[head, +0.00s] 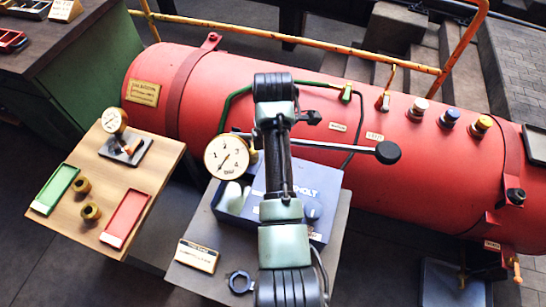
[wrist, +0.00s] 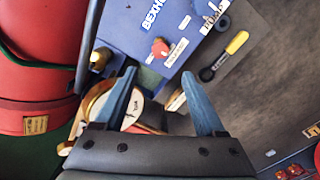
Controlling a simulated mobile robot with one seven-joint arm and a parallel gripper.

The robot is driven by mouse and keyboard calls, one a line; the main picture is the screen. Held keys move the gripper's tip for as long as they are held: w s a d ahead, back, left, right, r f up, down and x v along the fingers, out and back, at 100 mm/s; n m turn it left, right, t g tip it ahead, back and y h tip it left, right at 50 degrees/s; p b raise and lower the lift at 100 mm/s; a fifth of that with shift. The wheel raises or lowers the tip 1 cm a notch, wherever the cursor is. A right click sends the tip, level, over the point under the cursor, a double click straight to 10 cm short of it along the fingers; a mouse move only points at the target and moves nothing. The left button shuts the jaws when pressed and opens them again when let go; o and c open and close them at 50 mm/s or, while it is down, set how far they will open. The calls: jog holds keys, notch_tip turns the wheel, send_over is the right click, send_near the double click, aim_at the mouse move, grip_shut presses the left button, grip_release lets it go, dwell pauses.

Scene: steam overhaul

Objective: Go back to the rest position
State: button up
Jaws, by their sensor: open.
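My gripper (wrist: 160,73) is open in the wrist view, with its two blue-grey fingers apart and nothing held between them. Past the fingertips lies the blue box (wrist: 165,25) with white lettering and a red part. A round white-faced gauge (wrist: 135,105) shows partly behind the left finger, beyond it. In the head view my arm rises through the middle of the picture over the grey stand, and I cannot make out the fingers there. The blue box (head: 237,202) on that stand is partly covered by my arm. A brass-rimmed gauge (head: 228,157) shows just left of my arm.
The red boiler (head: 330,100) spans the back, with a yellow rail (head: 300,40) above. A black-knobbed lever (head: 387,152) sticks out right of my arm. The wooden table (head: 75,217) at left bears green and red trays, brass rings and another gauge (head: 114,120). Floor at lower left is clear.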

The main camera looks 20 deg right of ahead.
jog(key=shift+r, duration=0.4)
